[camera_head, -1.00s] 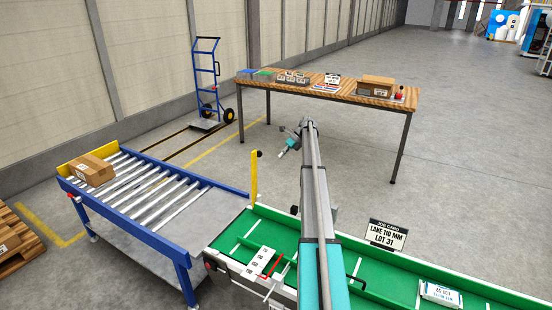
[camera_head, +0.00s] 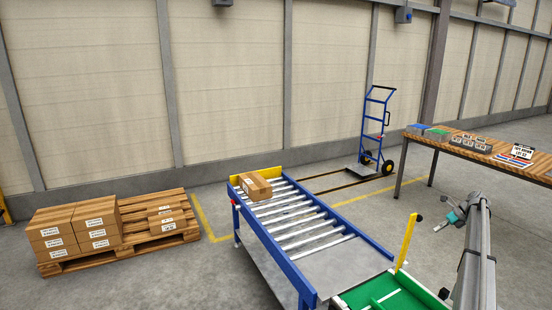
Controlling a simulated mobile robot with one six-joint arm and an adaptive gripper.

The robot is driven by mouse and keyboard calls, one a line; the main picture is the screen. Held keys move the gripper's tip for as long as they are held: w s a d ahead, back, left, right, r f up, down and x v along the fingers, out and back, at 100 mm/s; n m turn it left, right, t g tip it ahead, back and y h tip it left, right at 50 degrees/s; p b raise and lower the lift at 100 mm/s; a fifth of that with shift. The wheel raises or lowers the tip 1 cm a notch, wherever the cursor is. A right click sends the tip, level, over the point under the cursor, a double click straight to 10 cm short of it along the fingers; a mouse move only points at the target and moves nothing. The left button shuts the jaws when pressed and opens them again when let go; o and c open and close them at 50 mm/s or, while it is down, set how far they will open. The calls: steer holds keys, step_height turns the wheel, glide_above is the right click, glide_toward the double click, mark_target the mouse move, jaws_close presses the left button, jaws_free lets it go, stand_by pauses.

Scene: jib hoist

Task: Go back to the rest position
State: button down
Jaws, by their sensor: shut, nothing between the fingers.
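My arm (camera_head: 478,245) rises at the right edge of the view, and its far end stands out to the left over the floor. My gripper (camera_head: 437,229) is at that end, small and partly hidden by the teal wrist part (camera_head: 452,216). It is shut and holds nothing. It is in the air, apart from the table and the conveyors.
A roller conveyor (camera_head: 345,240) with a carton (camera_head: 256,187) stands left of my arm. A yellow post (camera_head: 406,242) rises by the green belt (camera_head: 385,290). A wooden table (camera_head: 450,146) stands behind my arm. A pallet of cartons (camera_head: 190,235) is at left. A blue hand truck (camera_head: 375,130) stands by the wall.

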steer(key=s+a+f+n+g+h, duration=0.1)
steer(key=s+a+n, duration=0.35)
steer(key=a, duration=0.75)
steer(key=s+a+f+n+g+h, duration=0.1)
steer(key=s+a+n, duration=0.3)
steer(key=a, duration=0.8)
steer(key=s+a+f+n+g+h, duration=0.1)
steer(key=s+a+n+h, duration=0.15)
steer(key=a+n, duration=0.65)
steer(key=s+a+f+n+h, duration=0.2)
steer(key=s+a+n+h, duration=0.2)
steer(key=s+a+n, duration=1.55)
steer(key=s+a+r+m+p, duration=0.2)
steer(key=r+p, duration=0.4)
steer(key=s+a+r+m+p, duration=0.2)
steer(key=r+m+p, duration=0.1)
steer(key=r+p, duration=0.4)
steer(key=shift+s+a, duration=0.25)
steer(key=shift+s, duration=0.05)
steer(key=shift+y, duration=0.25)
